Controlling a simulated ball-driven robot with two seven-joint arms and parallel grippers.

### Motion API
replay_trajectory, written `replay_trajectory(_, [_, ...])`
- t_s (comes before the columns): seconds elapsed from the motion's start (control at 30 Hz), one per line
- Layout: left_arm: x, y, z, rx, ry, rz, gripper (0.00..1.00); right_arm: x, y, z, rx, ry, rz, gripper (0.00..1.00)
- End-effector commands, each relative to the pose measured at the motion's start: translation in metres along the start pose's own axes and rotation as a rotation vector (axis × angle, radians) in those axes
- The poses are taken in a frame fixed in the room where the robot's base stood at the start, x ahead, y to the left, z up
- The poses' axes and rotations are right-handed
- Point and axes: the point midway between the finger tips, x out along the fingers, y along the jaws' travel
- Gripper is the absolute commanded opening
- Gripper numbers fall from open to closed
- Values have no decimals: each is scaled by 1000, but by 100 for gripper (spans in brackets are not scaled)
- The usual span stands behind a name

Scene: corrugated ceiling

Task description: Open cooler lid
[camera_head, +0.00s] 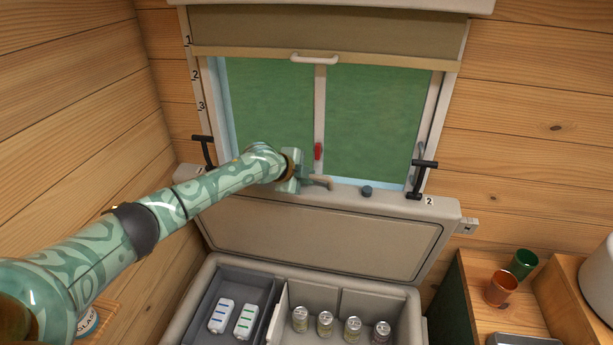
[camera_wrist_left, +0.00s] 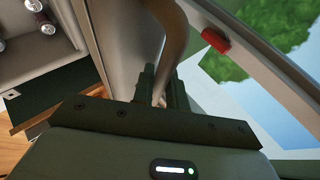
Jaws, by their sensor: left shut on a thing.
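The cooler lid (camera_head: 320,235) stands raised and tilted back near the window, its inner panel facing me. The cooler (camera_head: 197,283) below it is open to view. My left gripper (camera_head: 309,180) is at the lid's top edge, shut on a tan bar handle (camera_head: 325,183). In the left wrist view the handle (camera_wrist_left: 180,38) runs down between the fingers of the gripper (camera_wrist_left: 160,88). The gripper body hides part of the grip. My right gripper is not in view.
White packs (camera_head: 221,316) and several cans (camera_head: 325,323) sit in the cooler's compartments. Black levers (camera_head: 418,180) flank the window (camera_head: 375,125). A red catch (camera_head: 318,151) is just above the gripper. Orange (camera_head: 501,287) and green (camera_head: 523,263) cups stand at right.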

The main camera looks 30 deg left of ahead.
Motion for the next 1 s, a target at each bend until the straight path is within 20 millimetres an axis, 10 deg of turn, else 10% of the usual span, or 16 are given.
replay_trajectory(0.27, [2,4,1,1,-4,8,0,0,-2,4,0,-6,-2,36])
replay_trajectory(0.4, [2,4,1,1,-3,8,36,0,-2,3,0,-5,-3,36])
replay_trajectory(0.77, [-1,6,1,1,-3,10,36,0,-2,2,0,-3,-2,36])
replay_trajectory(1.0, [-41,3,2,5,-3,5,36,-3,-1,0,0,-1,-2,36])
